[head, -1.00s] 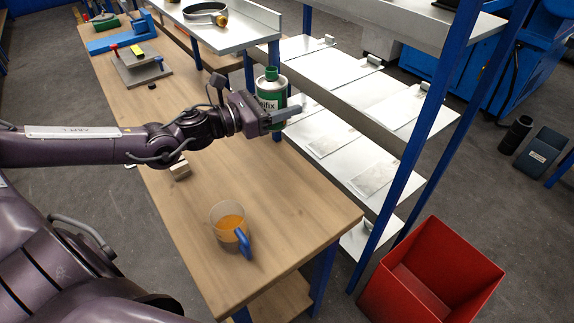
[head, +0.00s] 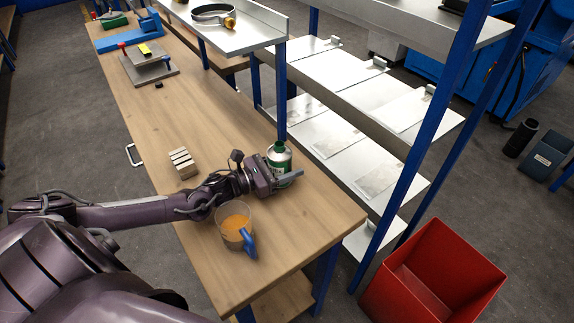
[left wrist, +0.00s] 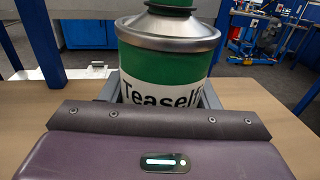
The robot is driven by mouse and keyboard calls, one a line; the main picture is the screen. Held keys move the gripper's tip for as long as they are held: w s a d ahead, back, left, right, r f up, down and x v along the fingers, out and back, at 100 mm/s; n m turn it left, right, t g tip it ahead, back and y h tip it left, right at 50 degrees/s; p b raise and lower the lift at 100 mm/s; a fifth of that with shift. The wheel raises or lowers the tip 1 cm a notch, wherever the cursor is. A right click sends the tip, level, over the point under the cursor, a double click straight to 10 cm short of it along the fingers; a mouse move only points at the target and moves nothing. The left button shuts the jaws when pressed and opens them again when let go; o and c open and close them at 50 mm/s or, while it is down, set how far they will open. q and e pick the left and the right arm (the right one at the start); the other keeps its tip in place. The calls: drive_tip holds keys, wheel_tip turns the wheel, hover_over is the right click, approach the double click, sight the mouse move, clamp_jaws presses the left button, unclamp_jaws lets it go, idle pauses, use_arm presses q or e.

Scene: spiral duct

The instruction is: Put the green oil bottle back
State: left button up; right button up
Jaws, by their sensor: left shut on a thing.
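The green oil bottle (head: 279,160) has a green cap, a silver shoulder and a white label band. My left gripper (head: 284,180) is shut on it and holds it upright over the near right part of the wooden workbench (head: 300,225). In the left wrist view the bottle (left wrist: 165,65) stands between the fingers, with part of its label readable. Its base is hidden, so I cannot tell whether it touches the bench. My right gripper is not in view.
Small pale blocks (head: 182,162) lie further back. A shelf rack (head: 350,140) stands to the right, and a red bin (head: 432,275) is on the floor.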

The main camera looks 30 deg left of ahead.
use_arm(q)
drive_tip(key=shift+w+f, duration=0.1)
drive_tip(key=shift+f, duration=0.1)
drive_tip(key=shift+f, duration=0.2)
drive_tip(key=o, duration=1.1)
drive_tip(key=shift+o, duration=0.2)
